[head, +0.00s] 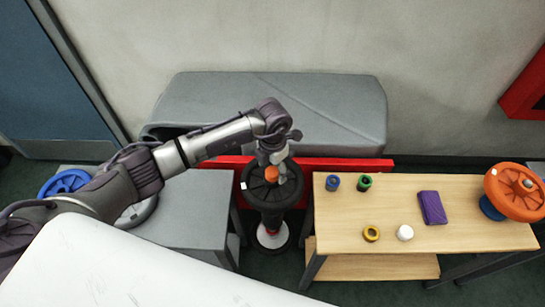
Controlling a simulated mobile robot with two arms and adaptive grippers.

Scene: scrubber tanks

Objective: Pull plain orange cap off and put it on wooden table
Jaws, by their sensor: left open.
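The plain orange cap (271,174) sits on top of a black cylindrical tank (272,201) in the middle of the head view. My left gripper (275,169) is directly over the cap, with its fingers open close around or beside it. Whether the fingers touch the cap I cannot tell. My arm partly hides the tank top. The wooden table (460,236) stands to the right of the tank. My right gripper is not in view.
On the table are a blue ring (332,183), a green-and-black cap (364,183), a yellow ring (371,233), a white cap (405,232), a purple box (432,207) and a large orange wheel (515,192). Bare wood shows between them. A grey table (196,210) stands left of the tank.

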